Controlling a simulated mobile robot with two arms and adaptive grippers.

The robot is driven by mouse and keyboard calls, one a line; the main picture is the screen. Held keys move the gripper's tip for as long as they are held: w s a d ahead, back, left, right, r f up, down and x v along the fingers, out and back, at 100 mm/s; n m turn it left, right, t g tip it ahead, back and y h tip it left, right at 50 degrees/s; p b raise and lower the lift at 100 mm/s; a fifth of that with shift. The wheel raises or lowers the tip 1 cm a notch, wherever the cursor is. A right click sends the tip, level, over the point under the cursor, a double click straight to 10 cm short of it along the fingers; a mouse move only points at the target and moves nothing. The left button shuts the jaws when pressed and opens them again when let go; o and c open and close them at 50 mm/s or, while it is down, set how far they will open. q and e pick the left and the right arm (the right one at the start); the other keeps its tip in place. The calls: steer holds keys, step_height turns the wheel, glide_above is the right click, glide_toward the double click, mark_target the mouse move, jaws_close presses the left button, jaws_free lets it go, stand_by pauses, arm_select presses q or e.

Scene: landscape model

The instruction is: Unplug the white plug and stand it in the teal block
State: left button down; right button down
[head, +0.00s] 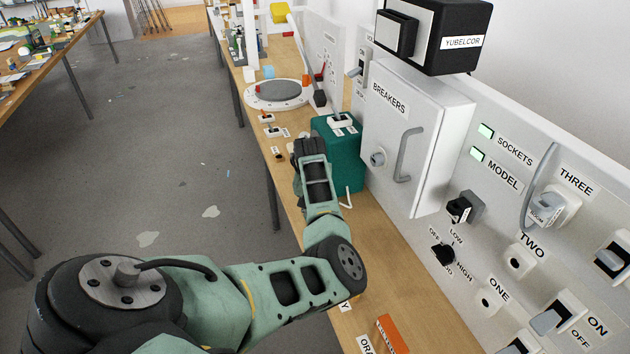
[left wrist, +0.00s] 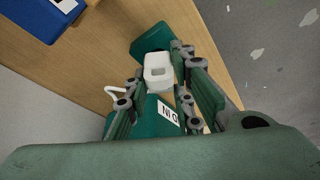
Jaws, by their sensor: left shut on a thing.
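The teal block (head: 348,165) stands on the wooden bench beside the breaker cabinet, with small white labels on top. It also shows in the left wrist view (left wrist: 148,108), with part of a label readable. My left gripper (head: 308,150) is at the block's near left side and hides part of it. In the left wrist view the left gripper (left wrist: 157,74) is shut on the white plug (left wrist: 158,72), with teal surfaces visible on both sides of it. A white cord hangs by the gripper. I cannot tell whether the plug touches or sits in the block. My right gripper is out of view.
The breaker cabinet (head: 418,135) with its grey handle rises right of the block. A socket panel (head: 500,225) runs along the right, with a grey-corded plug (head: 548,210) under THREE. A round turntable (head: 278,92) stands farther back. An orange block (head: 391,335) lies at the front.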

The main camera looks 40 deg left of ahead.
arm_select(q)
steer(key=shift+f, duration=1)
steer(key=c, duration=1.4)
jaws_free()
steer(key=shift+c, duration=0.2)
steer(key=v, duration=1.2)
steer(key=shift+a+f, duration=0.1)
